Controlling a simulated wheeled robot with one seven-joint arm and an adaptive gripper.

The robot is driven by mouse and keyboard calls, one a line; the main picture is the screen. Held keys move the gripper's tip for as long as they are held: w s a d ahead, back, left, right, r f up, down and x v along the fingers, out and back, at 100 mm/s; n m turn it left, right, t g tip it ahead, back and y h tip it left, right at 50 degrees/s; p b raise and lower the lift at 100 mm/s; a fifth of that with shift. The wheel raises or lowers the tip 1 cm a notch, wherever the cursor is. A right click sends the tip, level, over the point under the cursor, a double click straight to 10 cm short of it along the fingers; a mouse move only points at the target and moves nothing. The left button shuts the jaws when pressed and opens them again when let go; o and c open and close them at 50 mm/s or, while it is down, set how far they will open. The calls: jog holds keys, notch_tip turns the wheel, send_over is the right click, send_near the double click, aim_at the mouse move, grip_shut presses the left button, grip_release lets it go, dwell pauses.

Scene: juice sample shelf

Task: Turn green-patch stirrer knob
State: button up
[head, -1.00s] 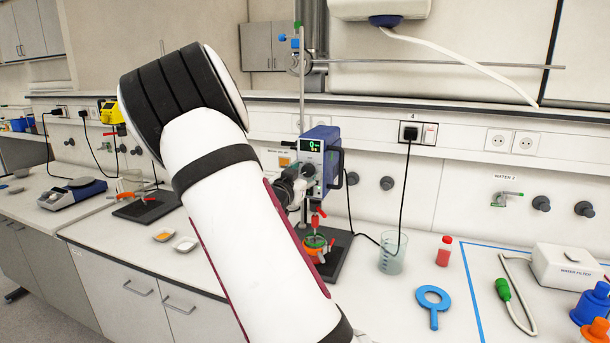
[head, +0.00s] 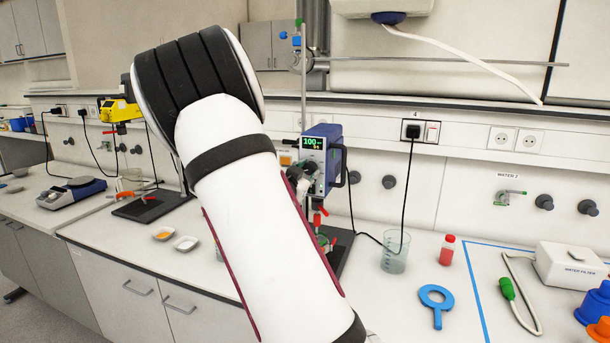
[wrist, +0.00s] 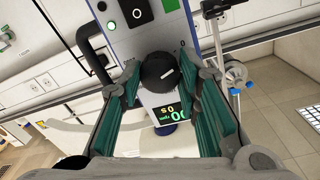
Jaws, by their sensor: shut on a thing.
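The blue and grey stirrer (head: 320,155) stands on a rod stand at the back of the bench, its lit display (head: 313,142) reading about 100. In the wrist view its front panel appears upside down, with a small green patch (wrist: 168,5) at the top edge. The dark round knob (wrist: 158,72) with a white pointer line sits just above the lit display (wrist: 170,114). My gripper (wrist: 161,78) is shut on the knob, one green-padded finger on each side.
Two small dishes (head: 186,243) lie left of my arm. A yellow stirrer (head: 118,110) stands farther left.

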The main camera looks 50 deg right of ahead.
jog(key=m+b, duration=0.2)
jog(key=m, duration=0.2)
jog(key=shift+w+f+m+b, duration=0.1)
jog(key=shift+m+b, duration=0.2)
jog(key=shift+b, duration=0.1)
jog(key=m+b, duration=0.3)
jog(key=b, duration=0.1)
jog(key=shift+m, duration=0.3)
jog(key=m+b, duration=0.4)
jog(key=b, duration=0.3)
jog(key=shift+m+t, duration=0.3)
jog(key=shift+m, duration=0.1)
jog(key=m+b, duration=0.2)
jog(key=b, duration=0.1)
jog(key=shift+r, duration=0.2)
jog(key=o, duration=1.1)
jog(key=shift+o, duration=0.2)
jog(key=shift+y, duration=0.3)
